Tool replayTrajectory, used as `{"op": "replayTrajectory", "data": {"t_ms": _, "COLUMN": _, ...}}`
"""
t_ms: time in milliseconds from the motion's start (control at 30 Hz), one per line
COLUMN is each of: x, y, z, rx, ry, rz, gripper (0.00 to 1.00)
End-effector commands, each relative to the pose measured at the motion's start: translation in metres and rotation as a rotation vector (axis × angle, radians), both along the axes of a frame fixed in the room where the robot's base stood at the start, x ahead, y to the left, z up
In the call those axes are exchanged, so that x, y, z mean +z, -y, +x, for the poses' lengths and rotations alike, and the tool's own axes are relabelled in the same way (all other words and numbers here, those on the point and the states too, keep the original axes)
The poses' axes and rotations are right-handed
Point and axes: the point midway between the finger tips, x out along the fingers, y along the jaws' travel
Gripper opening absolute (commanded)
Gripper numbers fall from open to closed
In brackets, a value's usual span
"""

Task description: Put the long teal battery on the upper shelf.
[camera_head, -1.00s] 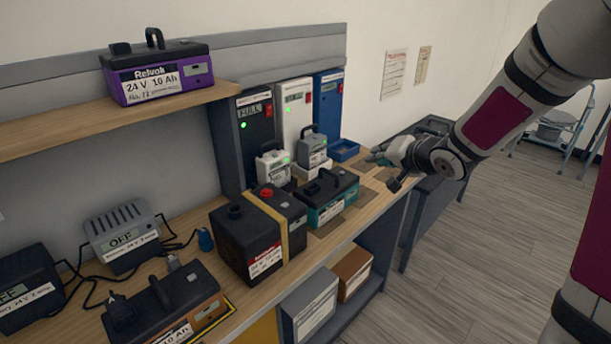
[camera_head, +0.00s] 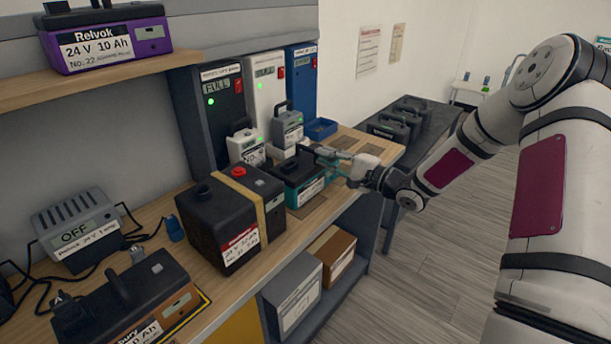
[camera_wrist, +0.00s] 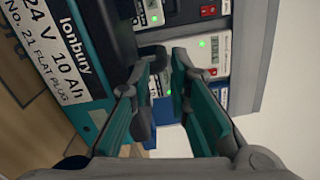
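The long teal battery (camera_head: 303,187), with a dark top, lies on the bench behind the black battery pair. In the wrist view its label (camera_wrist: 62,55) reads Ionbury 24 V 10 Ah, No. 21, flat plug. My gripper (camera_head: 322,160) is at the right end of this battery, close to its top. In the wrist view my gripper (camera_wrist: 165,62) has its teal fingers apart, with the battery to their left. A dark part, perhaps the handle, is near the fingertips; contact is unclear. The upper shelf (camera_head: 110,80) is at the upper left.
A purple battery (camera_head: 106,40) stands on the upper shelf. The black battery pair (camera_head: 228,218) with a yellow strap stands left of the teal one. Small grey and white chargers (camera_head: 287,130) and tall cabinets (camera_head: 267,92) stand behind. A blue tray (camera_head: 321,128) is behind my gripper.

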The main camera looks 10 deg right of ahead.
Motion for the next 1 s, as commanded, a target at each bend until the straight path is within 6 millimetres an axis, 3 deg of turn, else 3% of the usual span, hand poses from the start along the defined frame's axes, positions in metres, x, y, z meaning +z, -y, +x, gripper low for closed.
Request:
{"op": "replayTrajectory", "data": {"t_ms": 367, "x": 0.0, "y": -0.02, "z": 0.028, "rx": 0.0, "ry": 0.0, "rz": -0.003, "gripper": 0.17}}
{"op": "replayTrajectory", "data": {"t_ms": 600, "x": 0.0, "y": -0.038, "z": 0.057, "rx": 0.0, "ry": 0.0, "rz": -0.003, "gripper": 0.17}}
{"op": "replayTrajectory", "data": {"t_ms": 933, "x": 0.001, "y": -0.043, "z": 0.063, "rx": -0.002, "ry": -0.001, "rz": -0.002, "gripper": 0.17}}
{"op": "replayTrajectory", "data": {"t_ms": 967, "x": 0.001, "y": -0.043, "z": 0.063, "rx": -0.002, "ry": -0.001, "rz": -0.002, "gripper": 0.15}}
{"op": "replayTrajectory", "data": {"t_ms": 1000, "x": 0.001, "y": -0.043, "z": 0.063, "rx": -0.002, "ry": -0.001, "rz": -0.002, "gripper": 0.06}}
